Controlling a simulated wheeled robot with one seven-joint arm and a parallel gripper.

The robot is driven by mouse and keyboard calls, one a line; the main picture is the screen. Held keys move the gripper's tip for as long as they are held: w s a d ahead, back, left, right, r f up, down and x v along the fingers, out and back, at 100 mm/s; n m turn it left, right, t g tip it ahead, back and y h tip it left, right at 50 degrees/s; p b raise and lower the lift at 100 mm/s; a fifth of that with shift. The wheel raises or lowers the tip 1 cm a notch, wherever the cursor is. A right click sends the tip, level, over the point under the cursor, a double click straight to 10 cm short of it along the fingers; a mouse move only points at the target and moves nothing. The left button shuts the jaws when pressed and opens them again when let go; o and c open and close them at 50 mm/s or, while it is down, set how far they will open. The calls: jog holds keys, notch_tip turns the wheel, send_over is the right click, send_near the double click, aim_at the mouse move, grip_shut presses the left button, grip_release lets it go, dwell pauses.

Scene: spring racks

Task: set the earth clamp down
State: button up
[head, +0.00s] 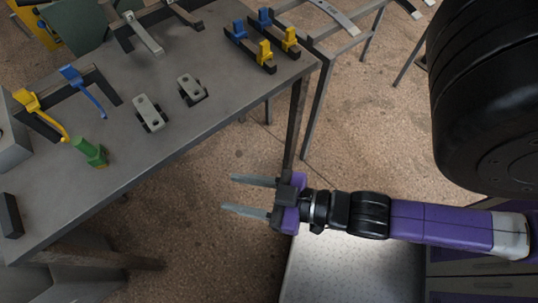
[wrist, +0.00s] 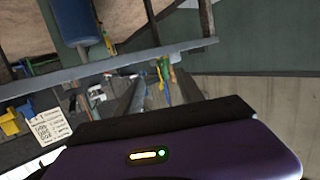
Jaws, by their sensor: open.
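A small green clamp-like piece (head: 90,152) is on the grey steel table (head: 110,190), close to its front edge; it may be the earth clamp, but I cannot tell for sure. My gripper (head: 228,192) is open, with nothing between its two pale fingers. It is off the table, over the floor to the right of the table's front edge, well apart from the green piece. In the wrist view my purple gripper body (wrist: 180,155) fills the bottom, and no held thing shows.
Two grey blocks (head: 149,114) (head: 192,90), blue-and-yellow-handled clamps (head: 264,52) and yellow and blue levers (head: 40,105) on a dark rack are on the table. A dark block (head: 11,215) lies at the left. Bare tabletop lies between the green piece and the grey blocks.

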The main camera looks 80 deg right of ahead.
jog(key=s+d+r, duration=0.1)
jog(key=s+r, duration=0.2)
jog(key=s, duration=0.4)
jog(key=shift+g, duration=0.4)
jog(key=shift+r, duration=0.1)
jog(key=shift+r+p, duration=0.7)
